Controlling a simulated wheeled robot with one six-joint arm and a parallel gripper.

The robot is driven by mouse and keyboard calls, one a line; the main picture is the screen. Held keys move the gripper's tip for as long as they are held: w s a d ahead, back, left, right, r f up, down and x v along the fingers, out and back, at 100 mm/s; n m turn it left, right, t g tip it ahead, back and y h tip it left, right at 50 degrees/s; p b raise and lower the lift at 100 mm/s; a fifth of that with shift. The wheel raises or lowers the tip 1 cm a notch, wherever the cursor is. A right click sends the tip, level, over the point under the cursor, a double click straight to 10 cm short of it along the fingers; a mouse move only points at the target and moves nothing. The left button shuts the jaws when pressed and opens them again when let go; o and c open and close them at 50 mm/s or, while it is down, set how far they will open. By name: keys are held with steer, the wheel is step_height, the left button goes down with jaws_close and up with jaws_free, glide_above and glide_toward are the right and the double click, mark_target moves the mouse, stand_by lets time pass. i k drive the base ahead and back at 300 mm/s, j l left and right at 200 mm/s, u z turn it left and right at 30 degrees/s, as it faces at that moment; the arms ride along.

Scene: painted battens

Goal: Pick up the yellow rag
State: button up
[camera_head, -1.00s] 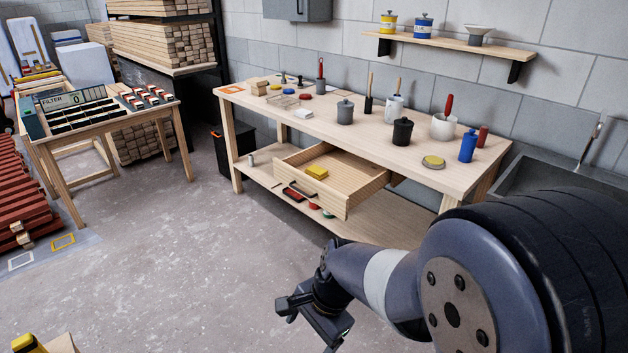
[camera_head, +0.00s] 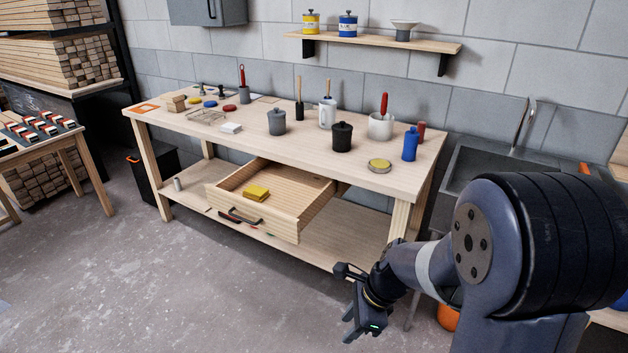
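The yellow rag (camera_head: 256,193) lies folded inside the open drawer (camera_head: 285,228) of the workbench, toward the drawer's front left. My gripper (camera_head: 352,328) is low in front of the bench, to the right of the drawer and well apart from the rag. It points down and left. Its finger gap is too small and dark to tell whether it is open.
The workbench top (camera_head: 215,130) bears several pots, a blue bottle (camera_head: 410,144) and a round tin (camera_head: 379,166). A sink (camera_head: 480,165) stands at the right. A dark bin (camera_head: 150,175) is left of the bench. The floor (camera_head: 170,280) before the drawer is clear.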

mark_target(256, 194)
steer(key=i+j+z, duration=0.3)
steer(key=j, duration=0.25)
steer(key=i+j+z, duration=0.15)
steer(key=i+j, duration=0.15)
steer(key=i+j+z, duration=0.15)
steer(key=j, duration=0.25)
steer(key=i+j+z, duration=0.15)
steer(key=j, duration=0.2)
steer(key=i+j+z, duration=0.15)
steer(key=j, duration=0.2)
steer(key=i+j, duration=0.1)
steer(key=j, duration=0.25)
steer(key=i+j, duration=0.1)
steer(key=j, duration=0.25)
steer(key=i+j, duration=0.1)
steer(key=j, duration=0.2)
steer(key=i+j, duration=0.1)
steer(key=j, duration=0.25)
